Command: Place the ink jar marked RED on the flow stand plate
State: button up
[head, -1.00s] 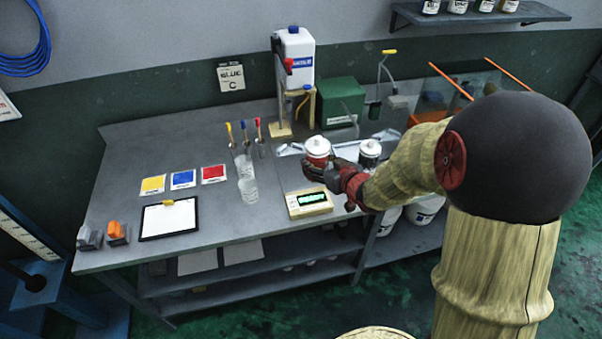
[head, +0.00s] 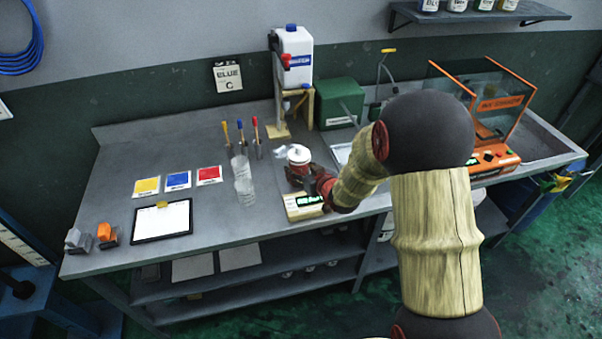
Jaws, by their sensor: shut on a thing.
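The ink jar (head: 299,154) has a white lid and a reddish-brown body; I cannot read its label. It is upright, and my gripper (head: 301,176) is shut on it from the right, hiding part of its lower body. The jar shows behind the small scale with a green display (head: 303,207); I cannot tell how far it is above the bench. I cannot tell for sure which surface is the flow stand plate.
Clear cups (head: 243,180) and colour-tipped tools (head: 240,130) stand left of the jar. A green box (head: 340,103) stands behind it. A clipboard (head: 162,221) and colour cards (head: 178,180) lie left. An orange-framed machine (head: 497,105) is at right. My arm hides part of the bench.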

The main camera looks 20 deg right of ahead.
jog(key=shift+r, duration=0.15)
jog(key=o, duration=1.4)
jog(key=shift+f, duration=0.25)
jog(key=shift+o, duration=0.6)
